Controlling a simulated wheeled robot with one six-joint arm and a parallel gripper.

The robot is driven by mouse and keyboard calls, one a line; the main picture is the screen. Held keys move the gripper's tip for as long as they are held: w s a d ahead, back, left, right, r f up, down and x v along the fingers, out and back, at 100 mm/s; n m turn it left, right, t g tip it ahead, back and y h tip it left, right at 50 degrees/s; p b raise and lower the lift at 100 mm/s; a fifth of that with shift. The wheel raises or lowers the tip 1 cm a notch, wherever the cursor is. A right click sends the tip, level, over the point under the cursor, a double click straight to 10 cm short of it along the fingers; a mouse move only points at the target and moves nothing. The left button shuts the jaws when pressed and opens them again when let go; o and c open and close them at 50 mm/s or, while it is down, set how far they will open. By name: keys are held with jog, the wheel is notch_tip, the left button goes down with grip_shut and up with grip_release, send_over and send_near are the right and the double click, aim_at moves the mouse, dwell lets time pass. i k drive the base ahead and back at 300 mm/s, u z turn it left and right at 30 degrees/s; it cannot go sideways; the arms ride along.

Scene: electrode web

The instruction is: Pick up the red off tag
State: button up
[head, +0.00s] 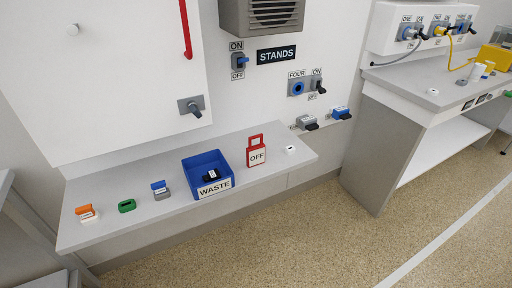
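The red off tag (256,153) stands on the light grey shelf (150,222). It has a white face reading "OFF" and a red loop handle at the top. It is just right of the blue waste bin, with a small gap to the round white item on its right. My gripper does not show in the head view.
The blue bin (204,163) marked "WASTE" holds a dark item. An orange-and-white item (87,213), a green ring-like item (127,206) and a blue-topped grey item (160,190) sit to its left. Wall switches and connectors (307,123) are behind. Speckled floor (300,220) in front is clear.

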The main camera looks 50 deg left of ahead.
aim_at(255, 155)
jog(key=u, duration=0.6)
jog(key=i, duration=0.8)
jog(key=u, duration=1.25)
jog(key=i, duration=0.3)
jog(key=u, duration=0.2)
